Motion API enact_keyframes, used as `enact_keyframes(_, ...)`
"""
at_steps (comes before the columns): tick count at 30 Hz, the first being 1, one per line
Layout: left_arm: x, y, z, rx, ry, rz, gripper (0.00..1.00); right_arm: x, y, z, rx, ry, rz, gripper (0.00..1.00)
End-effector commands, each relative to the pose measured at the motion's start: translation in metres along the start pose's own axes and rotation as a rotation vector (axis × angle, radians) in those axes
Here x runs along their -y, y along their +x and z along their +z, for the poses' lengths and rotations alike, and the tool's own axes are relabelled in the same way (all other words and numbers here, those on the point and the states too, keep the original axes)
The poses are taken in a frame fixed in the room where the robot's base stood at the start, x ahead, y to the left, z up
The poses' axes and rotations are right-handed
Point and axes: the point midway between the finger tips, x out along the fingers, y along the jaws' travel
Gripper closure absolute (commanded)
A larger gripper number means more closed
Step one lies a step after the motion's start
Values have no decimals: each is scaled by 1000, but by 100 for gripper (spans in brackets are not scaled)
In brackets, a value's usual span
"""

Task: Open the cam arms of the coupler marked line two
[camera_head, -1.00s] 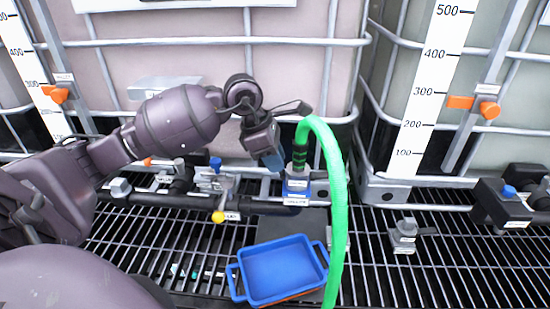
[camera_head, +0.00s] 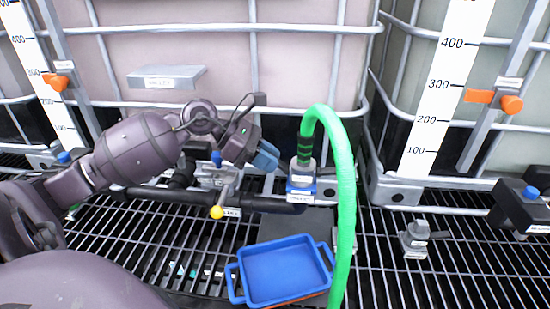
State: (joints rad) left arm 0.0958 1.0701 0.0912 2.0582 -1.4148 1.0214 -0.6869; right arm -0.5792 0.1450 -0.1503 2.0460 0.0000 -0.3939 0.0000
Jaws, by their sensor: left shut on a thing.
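The coupler (camera_head: 302,168) at the end of the green hose (camera_head: 344,190) sits upright on a blue-banded fitting on the dark pipe. Its small white labels are too blurred to read. My left gripper (camera_head: 265,158) is just left of the coupler, with its blue fingertips close together. It appears shut on the coupler's left cam arm, which the fingertips mostly hide. The coupler's other cam arm cannot be made out. My right gripper is not in view.
A blue tray (camera_head: 283,268) stands on the grating in front. A yellow-tipped valve handle (camera_head: 217,212) is left of the coupler. A loose grey fitting (camera_head: 414,240) stands to the right. Caged tanks with scales (camera_head: 440,90) rise behind.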

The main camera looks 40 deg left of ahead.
Motion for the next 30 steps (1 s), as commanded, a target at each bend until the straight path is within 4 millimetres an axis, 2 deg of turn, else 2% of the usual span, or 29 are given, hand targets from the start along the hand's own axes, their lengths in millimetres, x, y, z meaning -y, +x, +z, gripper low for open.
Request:
enact_keyframes(1,0,3,-8,44,-11,-1,100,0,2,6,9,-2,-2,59)
enact_keyframes(3,-1,3,-11,106,-9,-1,100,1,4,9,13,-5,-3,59)
enact_keyframes(15,-1,5,-21,371,-5,0,100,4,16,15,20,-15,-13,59)
enact_keyframes(30,0,5,-21,458,1,-1,100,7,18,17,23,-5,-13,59)
